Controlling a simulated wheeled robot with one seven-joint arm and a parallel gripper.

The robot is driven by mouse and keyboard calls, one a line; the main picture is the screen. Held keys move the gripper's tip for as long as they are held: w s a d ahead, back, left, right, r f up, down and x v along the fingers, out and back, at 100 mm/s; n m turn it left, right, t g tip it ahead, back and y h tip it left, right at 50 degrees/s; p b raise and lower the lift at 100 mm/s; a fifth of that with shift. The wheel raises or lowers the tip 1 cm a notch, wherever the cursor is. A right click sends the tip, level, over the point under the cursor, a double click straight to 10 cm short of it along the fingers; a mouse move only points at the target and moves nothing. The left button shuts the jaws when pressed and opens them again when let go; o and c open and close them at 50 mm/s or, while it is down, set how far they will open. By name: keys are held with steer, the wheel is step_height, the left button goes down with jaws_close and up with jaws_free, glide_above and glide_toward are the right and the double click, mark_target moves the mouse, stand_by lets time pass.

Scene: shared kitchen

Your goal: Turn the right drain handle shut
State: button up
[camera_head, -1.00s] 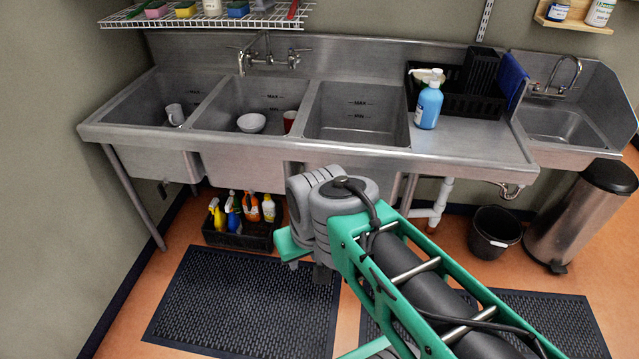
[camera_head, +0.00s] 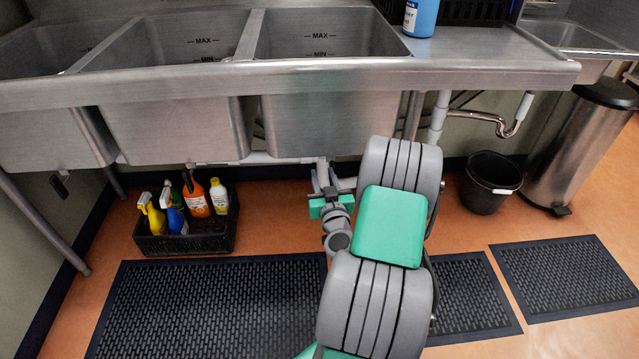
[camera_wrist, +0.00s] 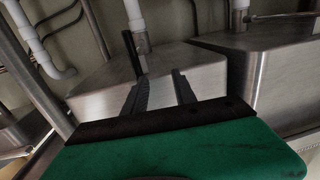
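The right sink basin (camera_head: 325,110) hangs above my gripper (camera_head: 325,174), which points up beneath its underside, near white drain pipes (camera_head: 268,158). In the wrist view, my gripper (camera_wrist: 161,80) has two dark fingers spread apart with nothing between them. A thin dark bar (camera_wrist: 130,48) shows just beyond the left fingertip, below a white pipe (camera_wrist: 134,12); it may be a drain handle, but I cannot tell whether it is the right one or how it is turned. No drain handle is clear in the head view, where my arm and the basin hide part of this area.
A metal sink leg (camera_head: 413,115) and white pipes (camera_head: 438,115) stand right of my arm. A black crate of bottles (camera_head: 180,243) lies left on the floor. A black bucket (camera_head: 490,185) and metal bin (camera_head: 575,150) stand right. Dark mats (camera_head: 215,300) cover the floor.

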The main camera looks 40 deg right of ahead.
mark_target(331, 164)
steer(key=shift+m+g+h, duration=0.4)
steer(key=shift+m+h, duration=0.3)
steer(key=shift+h, duration=0.2)
steer(key=w+d+p, duration=0.1)
steer(key=d, duration=0.1)
steer(key=w+d+p, duration=0.1)
steer(key=d+p, duration=0.1)
steer(key=w+d+f+p, duration=0.1)
steer(key=d, duration=0.1)
steer(key=shift+w+p, duration=0.35)
steer(key=shift+w, duration=0.05)
steer(key=shift+w+d+f, duration=0.2)
steer(key=shift+w+d, duration=0.25)
jaws_close()
